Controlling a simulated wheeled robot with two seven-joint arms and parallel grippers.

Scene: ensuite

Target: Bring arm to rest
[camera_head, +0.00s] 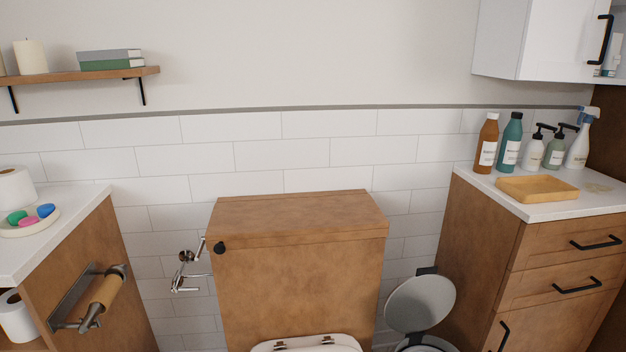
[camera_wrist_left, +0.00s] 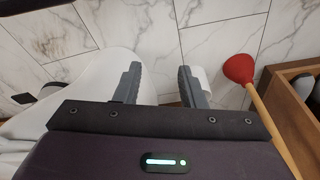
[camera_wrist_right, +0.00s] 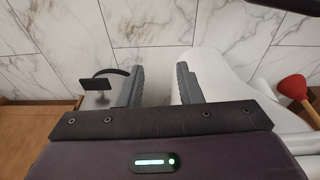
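My left gripper (camera_wrist_left: 157,85) shows in the left wrist view with its two dark fingers apart and nothing between them. Neither arm nor gripper is in the head view.
A wooden toilet tank (camera_head: 300,250) stands ahead between a left cabinet (camera_head: 75,250) and a right cabinet (camera_head: 550,260). An open-lidded bin (camera_head: 421,303) stands beside the right cabinet. A red plunger (camera_wrist_left: 240,69) is right of the left gripper.

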